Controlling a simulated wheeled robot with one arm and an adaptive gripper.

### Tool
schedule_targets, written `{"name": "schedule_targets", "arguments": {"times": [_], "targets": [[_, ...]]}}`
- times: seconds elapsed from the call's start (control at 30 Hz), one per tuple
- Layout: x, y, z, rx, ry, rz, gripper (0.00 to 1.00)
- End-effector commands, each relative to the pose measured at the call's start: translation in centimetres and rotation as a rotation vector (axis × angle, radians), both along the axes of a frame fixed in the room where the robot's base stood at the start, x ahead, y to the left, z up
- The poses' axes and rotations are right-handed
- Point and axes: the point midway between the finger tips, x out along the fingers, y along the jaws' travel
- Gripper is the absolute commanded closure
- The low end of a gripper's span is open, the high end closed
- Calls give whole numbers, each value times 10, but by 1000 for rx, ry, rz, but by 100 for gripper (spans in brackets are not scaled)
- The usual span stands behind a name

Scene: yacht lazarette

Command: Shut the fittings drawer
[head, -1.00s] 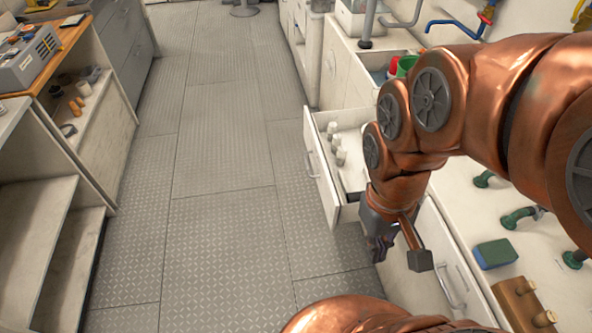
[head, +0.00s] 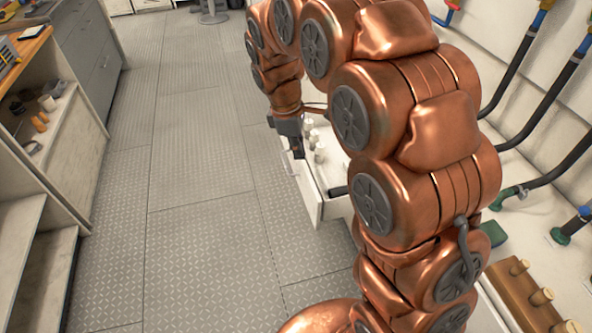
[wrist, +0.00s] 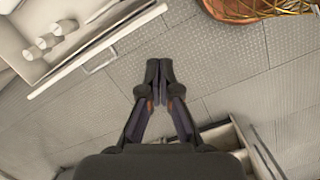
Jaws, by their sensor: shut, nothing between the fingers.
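The fittings drawer (head: 336,209) stands pulled out from the white cabinet on the right, with several pale cylindrical fittings inside. My arm hides part of it in the head view. In the wrist view the drawer's front edge (wrist: 62,76) and bar handle (wrist: 98,61) show at the upper left, with fittings (wrist: 48,40) behind them. My gripper (head: 298,153) is at the drawer's front in the head view. In the wrist view my gripper (wrist: 158,62) has its fingers together and empty, over the floor outside the drawer front, apart from the handle.
Patterned floor (head: 190,170) is clear to the left of the drawer. An open shelf unit (head: 50,130) with small items stands at the left. A wooden block with pegs (head: 520,290) and hoses (head: 520,80) lie to the right.

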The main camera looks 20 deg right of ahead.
Motion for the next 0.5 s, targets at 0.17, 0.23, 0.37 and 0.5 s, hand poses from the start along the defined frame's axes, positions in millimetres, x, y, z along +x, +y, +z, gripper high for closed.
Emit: {"name": "schedule_targets", "arguments": {"times": [0.17, 0.23, 0.37, 0.5], "targets": [[49, 15, -40, -18, 19, 190, 100], [65, 20, -53, -24, 25, 259, 100], [89, 29, -73, -36, 33, 365, 100], [105, 35, -87, -43, 39, 434, 100]]}}
